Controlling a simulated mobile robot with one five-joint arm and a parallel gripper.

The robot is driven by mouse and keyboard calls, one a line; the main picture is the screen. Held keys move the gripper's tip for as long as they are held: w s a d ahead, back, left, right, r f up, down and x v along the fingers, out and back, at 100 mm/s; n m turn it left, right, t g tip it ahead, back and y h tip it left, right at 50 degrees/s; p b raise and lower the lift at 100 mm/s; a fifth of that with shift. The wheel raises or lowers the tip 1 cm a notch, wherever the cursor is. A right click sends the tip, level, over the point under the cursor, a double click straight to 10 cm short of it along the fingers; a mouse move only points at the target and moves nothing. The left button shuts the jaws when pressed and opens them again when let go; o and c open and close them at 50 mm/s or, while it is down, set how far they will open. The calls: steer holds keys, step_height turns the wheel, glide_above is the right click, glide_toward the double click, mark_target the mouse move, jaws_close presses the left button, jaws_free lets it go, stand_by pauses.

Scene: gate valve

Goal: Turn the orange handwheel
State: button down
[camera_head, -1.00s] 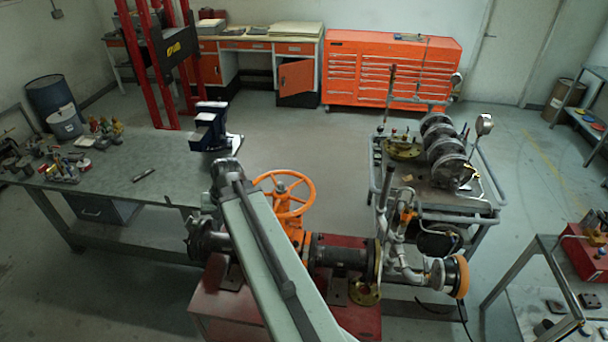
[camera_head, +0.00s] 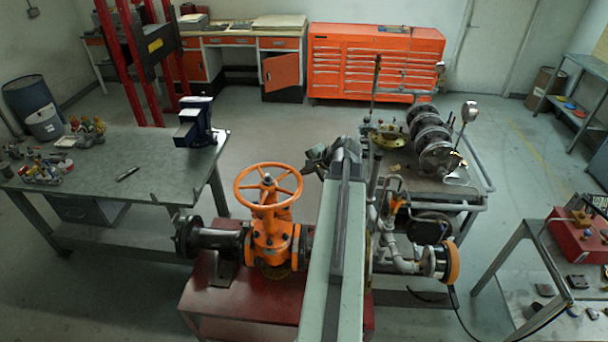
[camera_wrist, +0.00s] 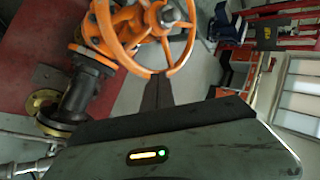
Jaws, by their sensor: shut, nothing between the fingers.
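The orange handwheel (camera_head: 268,182) sits flat on top of the orange gate valve body (camera_head: 271,238), left of my arm in the head view. Its rim, spokes and hub are clear there. My gripper (camera_head: 310,165) is just right of the wheel, pointing left towards it. In the wrist view the dark fingers (camera_wrist: 158,78) are together and empty, with their tips seen close to the near rim of the handwheel (camera_wrist: 167,16). I cannot tell whether they touch the rim.
The valve's pipe runs over a red stand (camera_head: 215,290). My arm hides the pipe's right part. A cart (camera_head: 470,195) with flanges and piping stands close on the right. A workbench (camera_head: 150,165) with a vise (camera_head: 195,122) is at the left. The floor behind the wheel is clear.

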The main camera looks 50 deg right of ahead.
mark_target(286, 175)
steer(key=b+x, duration=0.4)
steer(key=x, duration=0.3)
steer(key=shift+s+f, duration=0.1)
steer(key=shift+s, duration=0.1)
steer(key=w, duration=0.1)
steer(key=w+f+b, duration=0.1)
steer(key=w, duration=0.2)
steer(key=shift+d+f, duration=0.25)
steer(key=shift+d, duration=0.1)
steer(key=shift+w, duration=0.15)
